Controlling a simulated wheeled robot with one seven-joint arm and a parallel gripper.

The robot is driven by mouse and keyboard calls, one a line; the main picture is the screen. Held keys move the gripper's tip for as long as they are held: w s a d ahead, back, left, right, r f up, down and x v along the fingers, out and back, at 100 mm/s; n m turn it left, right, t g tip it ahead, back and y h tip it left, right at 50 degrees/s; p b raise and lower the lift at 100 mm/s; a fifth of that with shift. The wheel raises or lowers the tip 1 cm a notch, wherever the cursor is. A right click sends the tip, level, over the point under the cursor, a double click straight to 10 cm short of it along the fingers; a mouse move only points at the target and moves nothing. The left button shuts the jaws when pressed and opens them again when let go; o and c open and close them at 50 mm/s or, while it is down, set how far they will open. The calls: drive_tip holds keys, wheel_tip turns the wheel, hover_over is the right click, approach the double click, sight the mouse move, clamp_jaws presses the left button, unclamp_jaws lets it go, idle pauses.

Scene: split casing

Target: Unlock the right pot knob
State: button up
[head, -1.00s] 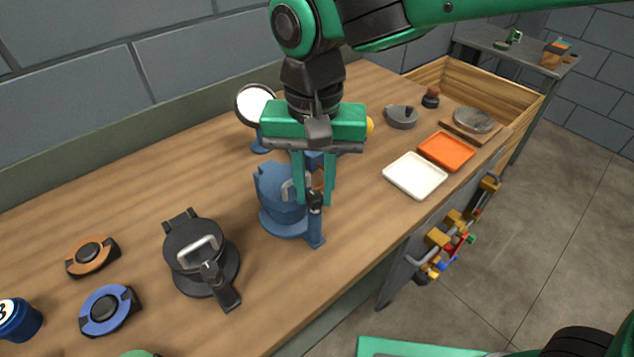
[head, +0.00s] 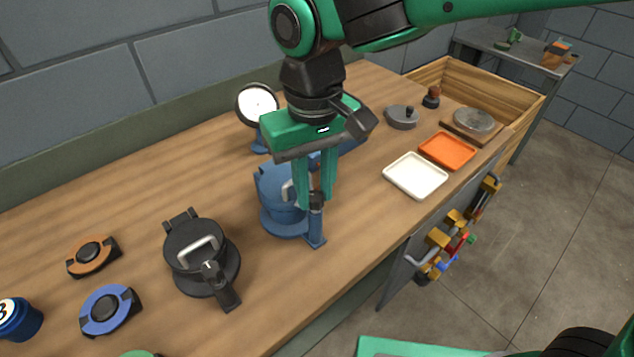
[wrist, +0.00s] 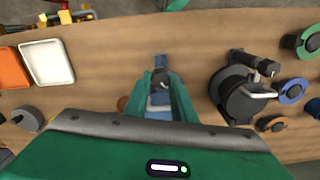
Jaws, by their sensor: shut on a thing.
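The right pot is blue (head: 274,213) and stands upright on the wooden bench in the head view. The fingers partly hide the knob and the pot.
A round white-faced dial (head: 257,104) stands behind the blue pot. A white tray (head: 415,176) and an orange tray (head: 447,151) lie to the right. Orange (head: 92,256) and blue (head: 110,310) ring-shaped pieces lie left of the black pot. The bench front between pot and white tray is clear.

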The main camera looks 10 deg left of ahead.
sight(316, 194)
drive_tip(key=n, duration=1.1)
drive_tip(key=shift+d, duration=0.1)
drive_tip(key=shift+w+n, duration=0.1)
drive_tip(key=shift+n, duration=0.2)
idle(0.3)
drive_tip(key=o, duration=1.1)
drive_tip(key=shift+c, duration=0.2)
wheel_tip(316, 194, up, 11)
drive_tip(key=shift+f, duration=0.1)
